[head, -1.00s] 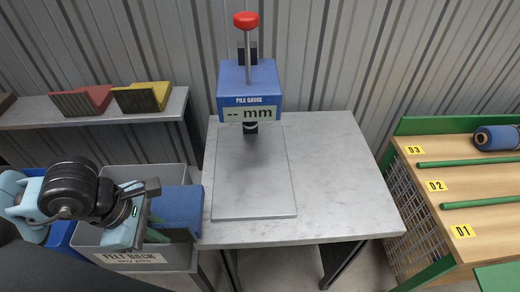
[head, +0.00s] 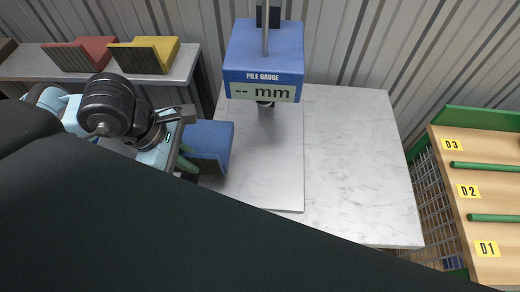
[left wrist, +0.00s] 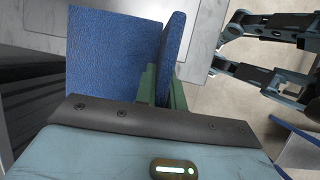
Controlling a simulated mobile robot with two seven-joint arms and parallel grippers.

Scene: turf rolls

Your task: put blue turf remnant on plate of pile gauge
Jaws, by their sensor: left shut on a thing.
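The blue turf remnant (head: 208,138) is a bent, blue-topped piece. My left gripper (head: 184,158) is shut on it, its green fingers (left wrist: 162,88) at the remnant's edge in the left wrist view. The remnant (left wrist: 105,50) shows there as two blue faces. The pile gauge (head: 262,62) is a blue head reading "-- mm" above a flat grey plate (head: 270,175) on the table. In the head view the remnant overlaps the table's left edge, beside the plate's left side; its height above the table is unclear.
The marbled table (head: 355,160) is bare right of the plate. A shelf (head: 20,62) at upper left holds a red piece (head: 80,54) and a yellow piece (head: 146,54). A wooden rack (head: 480,200) marked D1 to D3 stands right. My dark arm hides the foreground.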

